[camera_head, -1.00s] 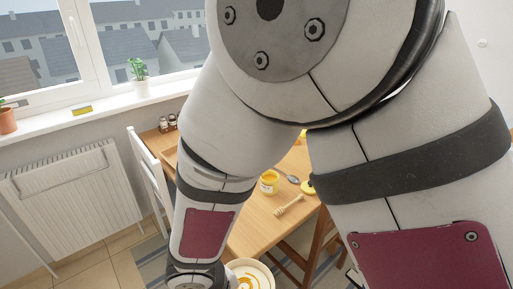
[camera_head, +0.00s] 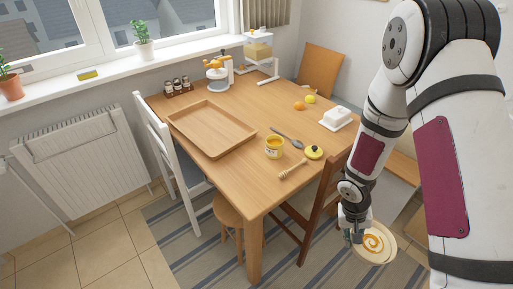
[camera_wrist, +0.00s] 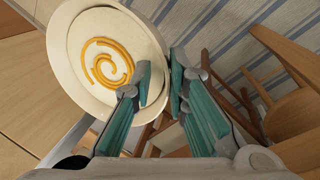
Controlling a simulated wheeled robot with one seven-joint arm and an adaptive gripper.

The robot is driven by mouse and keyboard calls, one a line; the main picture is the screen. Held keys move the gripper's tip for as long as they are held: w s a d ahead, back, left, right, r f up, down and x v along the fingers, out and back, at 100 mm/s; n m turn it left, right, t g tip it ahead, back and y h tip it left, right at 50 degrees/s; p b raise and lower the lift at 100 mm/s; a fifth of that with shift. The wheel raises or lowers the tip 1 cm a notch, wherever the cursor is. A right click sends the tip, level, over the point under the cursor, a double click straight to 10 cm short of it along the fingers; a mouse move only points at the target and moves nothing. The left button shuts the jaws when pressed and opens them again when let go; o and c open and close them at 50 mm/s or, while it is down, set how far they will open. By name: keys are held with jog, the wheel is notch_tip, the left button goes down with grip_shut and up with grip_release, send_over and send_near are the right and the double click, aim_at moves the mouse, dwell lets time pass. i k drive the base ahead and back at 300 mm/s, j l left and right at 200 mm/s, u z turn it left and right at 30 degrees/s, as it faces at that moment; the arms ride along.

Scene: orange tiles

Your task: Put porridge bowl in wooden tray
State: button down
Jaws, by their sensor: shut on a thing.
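The porridge bowl (camera_head: 376,243) is cream-coloured, with porridge and an orange swirl on top. It hangs in the air at lower right in the head view, in front of the table's right side. It also fills the upper left of the wrist view (camera_wrist: 93,62). My gripper (camera_head: 354,236) is shut on the bowl's rim; its teal fingers show in the wrist view (camera_wrist: 163,80), at the bowl's right edge. The bowl looks slightly tilted in the wrist view. The wooden tray (camera_head: 212,128) lies empty on the left part of the table.
On the table (camera_head: 240,182) are an open honey jar (camera_head: 274,148), dipper (camera_head: 292,169), spoon (camera_head: 287,138), yellow lid (camera_head: 314,152) and butter dish (camera_head: 337,118). A dark wooden chair (camera_head: 325,205) stands between bowl and table. A spice rack (camera_head: 179,87) stands behind the tray.

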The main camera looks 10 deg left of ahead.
aim_at(200, 120)
jog(key=k+j+z, duration=0.1)
jog(key=j+z, duration=0.2)
jog(key=z, duration=0.2)
jog(key=k+j+z, duration=0.1)
jog(key=j+z, duration=0.15)
jog(key=z, duration=0.25)
jog(key=k+j+z, duration=0.15)
jog(key=z, duration=0.3)
jog(key=k+j+z, duration=0.1)
jog(key=z, duration=0.35)
jog(key=k+j+z, duration=0.15)
jog(key=z, duration=0.35)
jog(key=k+z, duration=0.2)
jog(key=z, duration=0.25)
jog(key=k+j+z, duration=0.1)
jog(key=k, duration=0.2)
jog(key=k+j, duration=0.1)
jog(key=k, duration=0.15)
jog(key=k+j+u, duration=0.1)
jog(key=u, duration=0.25)
jog(key=k+j+u, duration=0.15)
jog(key=u, duration=0.25)
jog(key=k+j+u, duration=0.2)
jog(key=u, duration=0.15)
